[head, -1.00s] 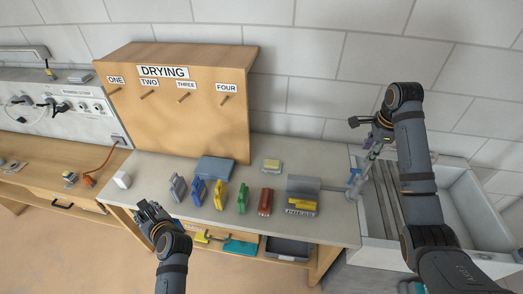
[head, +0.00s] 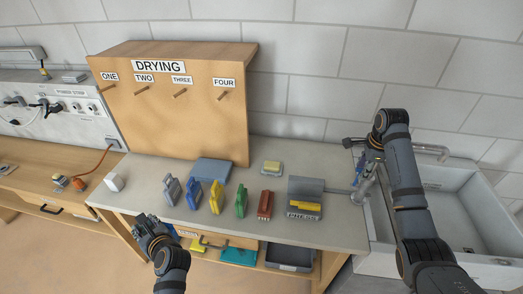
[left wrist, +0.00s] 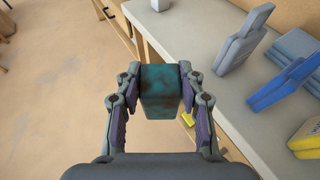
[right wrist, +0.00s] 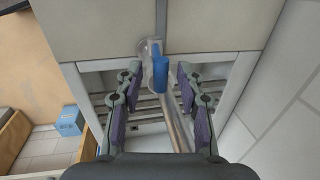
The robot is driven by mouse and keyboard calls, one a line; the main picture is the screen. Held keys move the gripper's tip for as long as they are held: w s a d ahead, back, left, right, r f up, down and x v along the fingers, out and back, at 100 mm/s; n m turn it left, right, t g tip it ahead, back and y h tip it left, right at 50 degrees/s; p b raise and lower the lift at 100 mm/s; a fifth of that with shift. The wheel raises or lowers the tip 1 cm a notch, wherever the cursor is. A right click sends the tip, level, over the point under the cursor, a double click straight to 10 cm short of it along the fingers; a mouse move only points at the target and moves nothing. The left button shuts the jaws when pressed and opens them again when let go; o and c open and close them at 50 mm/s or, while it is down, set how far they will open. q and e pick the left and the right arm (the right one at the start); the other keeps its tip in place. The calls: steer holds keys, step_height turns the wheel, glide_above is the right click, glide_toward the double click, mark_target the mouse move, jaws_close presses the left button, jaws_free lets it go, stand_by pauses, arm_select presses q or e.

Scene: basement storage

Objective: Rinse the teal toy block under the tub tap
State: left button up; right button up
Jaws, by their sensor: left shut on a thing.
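My left gripper (head: 150,228) is shut on the teal toy block (left wrist: 160,88), which has brownish patches on its face in the left wrist view. It holds the block in front of the bench's front edge, far from the tub. My right gripper (head: 362,150) is open at the left side of the white tub (head: 482,257). In the right wrist view its fingers (right wrist: 160,80) stand apart on either side of the tap's blue handle (right wrist: 160,75), with gaps visible. The metal tap (right wrist: 175,120) runs below it. No water can be made out.
The wooden DRYING board (head: 175,115) with pegs stands behind. A shelf below holds a dark bin (head: 290,257). Floor in front is clear.

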arm_select(q)
steer(key=shift+w+f, duration=0.1)
arm_select(e)
steer(key=shift+w, duration=0.1)
steer(key=shift+c, duration=0.7)
jaws_close()
